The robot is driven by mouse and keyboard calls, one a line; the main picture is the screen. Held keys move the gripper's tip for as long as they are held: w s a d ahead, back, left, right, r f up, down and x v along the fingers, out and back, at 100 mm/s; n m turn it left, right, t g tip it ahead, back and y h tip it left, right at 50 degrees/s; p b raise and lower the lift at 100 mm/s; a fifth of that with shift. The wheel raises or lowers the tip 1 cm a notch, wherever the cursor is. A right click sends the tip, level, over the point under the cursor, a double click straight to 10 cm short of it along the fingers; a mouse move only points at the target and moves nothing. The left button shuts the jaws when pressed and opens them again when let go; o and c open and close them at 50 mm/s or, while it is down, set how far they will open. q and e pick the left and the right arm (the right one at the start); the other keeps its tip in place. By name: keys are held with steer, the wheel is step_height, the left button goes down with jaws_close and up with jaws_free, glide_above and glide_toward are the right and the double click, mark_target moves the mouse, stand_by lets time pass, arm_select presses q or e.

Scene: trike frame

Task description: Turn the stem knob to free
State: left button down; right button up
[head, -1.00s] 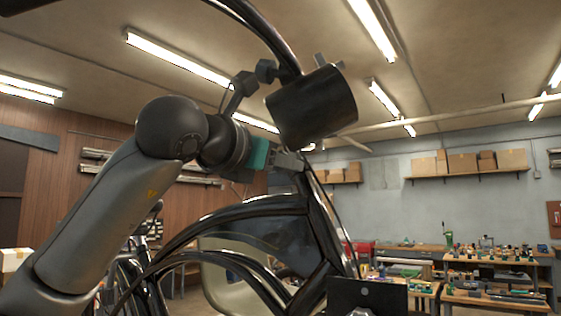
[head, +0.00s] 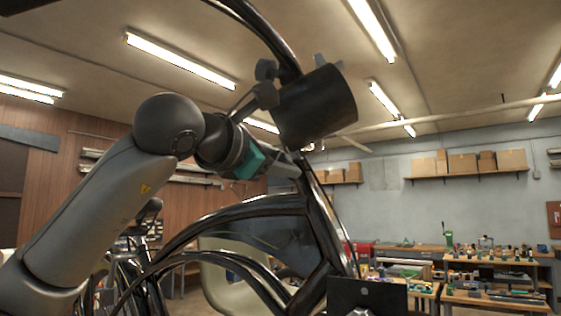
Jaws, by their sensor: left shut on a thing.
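The trike frame (head: 250,206) is glossy black tubing, with a large dark cylinder (head: 317,105) at its upper part. My left gripper (head: 290,171) reaches in from the left, just below and left of this cylinder, beside the sloping frame tube (head: 325,215). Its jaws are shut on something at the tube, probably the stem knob. The knob itself is not clearly visible, hidden by the fingers, and its setting cannot be read. My right gripper is not in view.
A curved black tube (head: 262,30) passes over the cylinder. A dark plate (head: 366,296) stands at the bottom right of the frame. A cluttered workbench (head: 492,262) and a shelf with boxes (head: 466,174) are far behind. Open air lies right of the frame.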

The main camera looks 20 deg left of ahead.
arm_select(q)
steer(key=m+p, duration=0.1)
steer(key=m, duration=0.4)
steer(key=shift+r+m, duration=0.1)
steer(key=shift+m, duration=0.3)
steer(key=m+p, duration=0.1)
steer(key=m, duration=0.5)
steer(key=shift+g, duration=0.3)
steer(key=shift+f, duration=0.2)
steer(key=shift+c, duration=2.2)
jaws_free()
